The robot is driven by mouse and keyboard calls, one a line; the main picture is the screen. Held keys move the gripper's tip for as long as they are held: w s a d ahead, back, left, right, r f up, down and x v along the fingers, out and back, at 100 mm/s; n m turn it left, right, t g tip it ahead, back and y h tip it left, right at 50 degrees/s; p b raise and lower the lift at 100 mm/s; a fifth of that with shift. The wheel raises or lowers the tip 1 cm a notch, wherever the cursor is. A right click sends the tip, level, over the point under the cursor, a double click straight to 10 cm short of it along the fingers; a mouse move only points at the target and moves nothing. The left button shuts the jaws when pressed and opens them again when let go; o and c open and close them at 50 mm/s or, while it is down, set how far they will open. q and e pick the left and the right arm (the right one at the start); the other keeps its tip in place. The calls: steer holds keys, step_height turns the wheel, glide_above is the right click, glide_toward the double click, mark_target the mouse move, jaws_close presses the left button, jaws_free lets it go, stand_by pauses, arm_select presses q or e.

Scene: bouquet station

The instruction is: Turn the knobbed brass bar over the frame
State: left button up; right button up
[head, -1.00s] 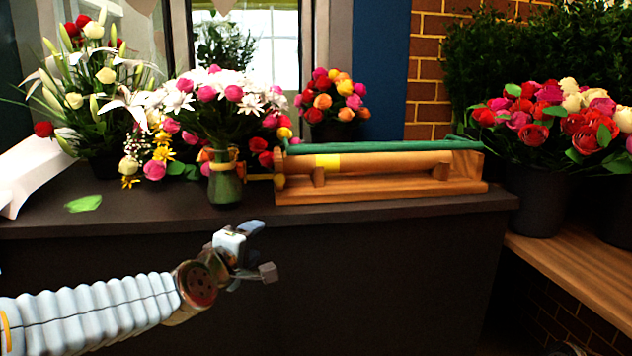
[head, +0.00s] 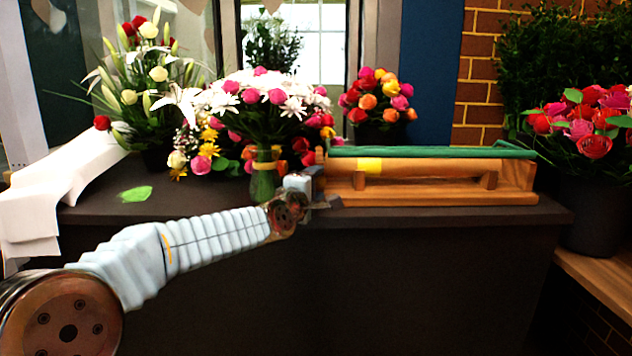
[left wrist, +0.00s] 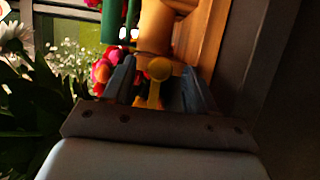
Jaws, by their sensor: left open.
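The knobbed brass bar (left wrist: 158,70) shows in the left wrist view, its round knob and short stem lying between my left gripper's two fingers. The fingers stand apart on either side of it, and I cannot tell whether either touches it. In the head view my left gripper (head: 318,190) is at the left end of the wooden frame (head: 430,199) and covers most of the bar there. The frame carries a tan roll (head: 430,166) with a yellow band, and a green rod (head: 440,152) runs along its top. My right gripper is out of view.
A green glass vase (head: 263,178) of flowers stands close to the left of my gripper. More bouquets (head: 378,105) stand behind. A green leaf (head: 137,194) and white paper (head: 62,190) lie on the dark counter (head: 210,205). A dark flower bucket (head: 598,212) stands at right.

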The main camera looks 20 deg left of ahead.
arm_select(q)
steer(key=shift+w, duration=0.25)
jaws_close()
steer(key=shift+f, duration=0.1)
